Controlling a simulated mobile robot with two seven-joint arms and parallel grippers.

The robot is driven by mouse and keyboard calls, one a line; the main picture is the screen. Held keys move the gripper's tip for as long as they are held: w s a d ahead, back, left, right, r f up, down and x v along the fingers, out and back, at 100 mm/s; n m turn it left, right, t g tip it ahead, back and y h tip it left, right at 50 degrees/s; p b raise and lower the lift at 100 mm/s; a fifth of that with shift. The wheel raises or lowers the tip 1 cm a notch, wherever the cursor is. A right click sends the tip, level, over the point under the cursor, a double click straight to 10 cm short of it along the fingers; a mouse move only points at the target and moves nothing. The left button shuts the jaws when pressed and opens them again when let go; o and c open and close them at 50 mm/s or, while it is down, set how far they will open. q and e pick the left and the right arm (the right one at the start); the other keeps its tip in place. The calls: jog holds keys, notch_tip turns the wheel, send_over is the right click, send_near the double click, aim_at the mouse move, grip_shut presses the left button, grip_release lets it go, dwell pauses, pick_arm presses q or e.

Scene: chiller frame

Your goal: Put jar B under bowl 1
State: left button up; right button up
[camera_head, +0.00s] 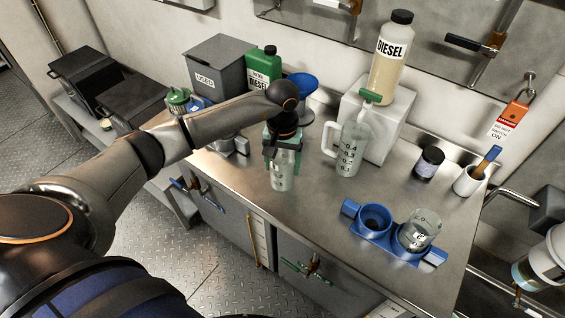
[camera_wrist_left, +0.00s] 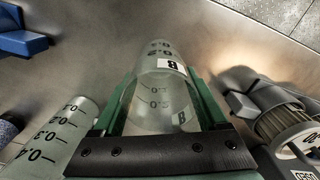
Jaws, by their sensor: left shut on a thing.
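Jar B (camera_head: 283,178) is a clear, graduated jar with a white "B" label, seen close up in the wrist view (camera_wrist_left: 160,85). My left gripper (camera_head: 282,152), with green-lined fingers, is shut around its upper part. No bowl marked 1 can be made out. A white cylinder with a clear bowl (camera_head: 528,276) hangs at the far right, partly cut off by the frame. My right gripper is not in view.
A clear graduated jug (camera_head: 347,150) stands right of the jar. A blue holder (camera_head: 374,238) has an empty socket and a second clear jar (camera_head: 420,228). The diesel bottle (camera_head: 390,60) stands on a white block (camera_head: 391,138).

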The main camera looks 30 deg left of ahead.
pick_arm(q)
jog(key=shift+f, duration=0.2)
jog(key=o, duration=1.3)
jog(key=shift+r, duration=0.1)
